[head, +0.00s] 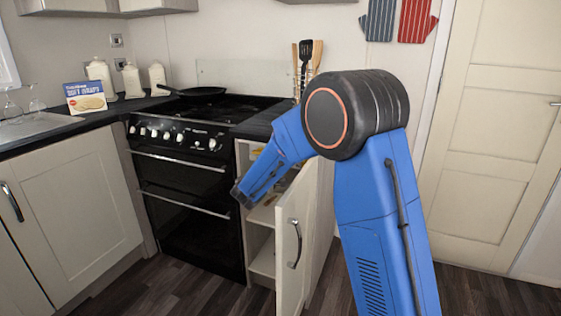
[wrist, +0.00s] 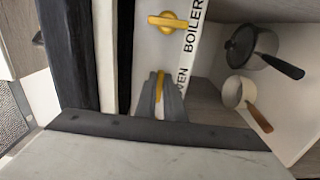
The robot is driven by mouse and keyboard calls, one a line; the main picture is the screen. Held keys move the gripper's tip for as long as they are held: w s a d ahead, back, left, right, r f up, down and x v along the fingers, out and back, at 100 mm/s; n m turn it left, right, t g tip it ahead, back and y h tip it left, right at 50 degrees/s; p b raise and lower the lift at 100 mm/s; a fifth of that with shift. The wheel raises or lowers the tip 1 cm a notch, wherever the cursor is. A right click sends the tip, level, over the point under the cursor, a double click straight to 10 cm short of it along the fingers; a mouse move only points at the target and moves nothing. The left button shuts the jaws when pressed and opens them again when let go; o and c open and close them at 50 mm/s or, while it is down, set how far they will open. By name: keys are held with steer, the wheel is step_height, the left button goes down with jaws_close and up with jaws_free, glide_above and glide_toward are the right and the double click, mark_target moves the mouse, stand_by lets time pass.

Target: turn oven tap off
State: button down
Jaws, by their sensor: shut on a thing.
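A second yellow tap (wrist: 168,21), by the word "BOILER", lies crosswise in the same view. In the head view my gripper (head: 240,194) is at the open cupboard beside the cooker; the oven tap cannot be made out there.
The open cupboard door (head: 294,240) stands close to my arm. A dark lidded pan (wrist: 243,45) and a small pale pan (wrist: 237,92) are near the taps. The black cooker (head: 192,180) is just left of the cupboard. Floor is clear in front of the cooker.

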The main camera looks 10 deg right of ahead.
steer(key=c, duration=1.9)
jaws_free()
steer(key=shift+o, duration=0.2)
steer(key=v, duration=1.7)
steer(key=shift+s+a, duration=0.15)
